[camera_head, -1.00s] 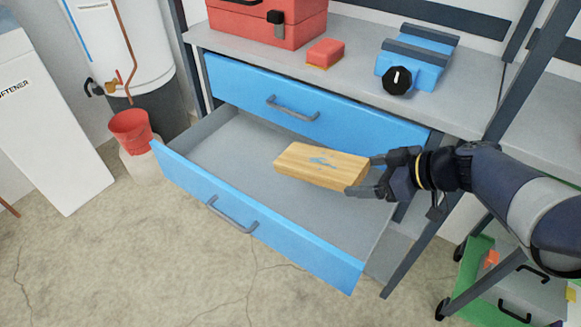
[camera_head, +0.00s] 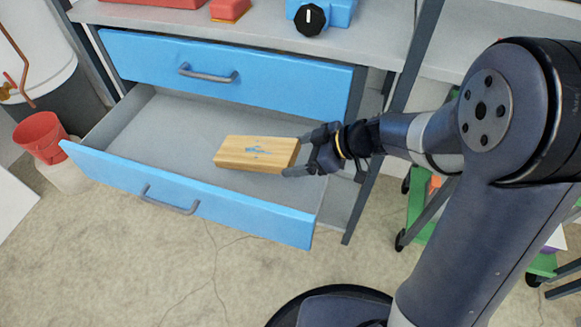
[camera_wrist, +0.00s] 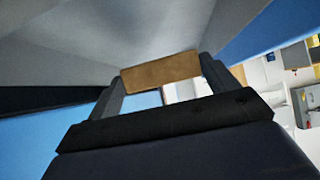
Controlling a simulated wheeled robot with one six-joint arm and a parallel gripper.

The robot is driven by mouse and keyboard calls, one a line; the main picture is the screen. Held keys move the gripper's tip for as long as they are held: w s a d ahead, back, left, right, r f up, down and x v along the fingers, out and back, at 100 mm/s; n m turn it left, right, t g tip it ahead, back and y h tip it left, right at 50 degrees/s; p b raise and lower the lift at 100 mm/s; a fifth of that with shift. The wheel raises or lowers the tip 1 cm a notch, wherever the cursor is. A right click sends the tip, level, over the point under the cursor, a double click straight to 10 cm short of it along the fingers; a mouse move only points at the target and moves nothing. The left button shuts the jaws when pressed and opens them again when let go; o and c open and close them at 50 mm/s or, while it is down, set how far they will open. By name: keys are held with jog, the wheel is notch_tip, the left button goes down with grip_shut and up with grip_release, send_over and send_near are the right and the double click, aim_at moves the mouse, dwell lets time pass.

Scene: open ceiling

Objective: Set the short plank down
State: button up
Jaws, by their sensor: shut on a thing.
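The short plank (camera_head: 240,160) is light wood with a blue mark on its top face. My gripper (camera_head: 296,158) is shut on its right end, and the plank reaches out to the left over the open lower drawer (camera_head: 120,166). In the wrist view the plank's end (camera_wrist: 160,72) sits between the two fingers of my gripper (camera_wrist: 160,80). The drawer has a grey inside and a blue front. I cannot tell whether the plank's underside touches the drawer floor or hangs above it.
The closed blue upper drawer (camera_head: 225,75) is just behind. A red bucket (camera_head: 40,137) stands at the left. A green cart (camera_head: 425,225) is at the right. The drawer's left part is empty.

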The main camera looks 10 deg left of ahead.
jog(key=shift+f+b, duration=0.6)
jog(key=shift+f, duration=2.3)
jog(key=shift+f+b, duration=0.2)
jog(key=shift+b, duration=0.15)
jog(key=o, duration=1.1)
jog(key=shift+d+r+p, duration=0.25)
jog(key=shift+r+p, duration=0.2)
jog(key=shift+p, duration=0.05)
jog(key=p+v, duration=0.1)
jog(key=v, duration=1)
jog(key=shift+d+p, duration=0.2)
jog(key=shift+p, duration=0.2)
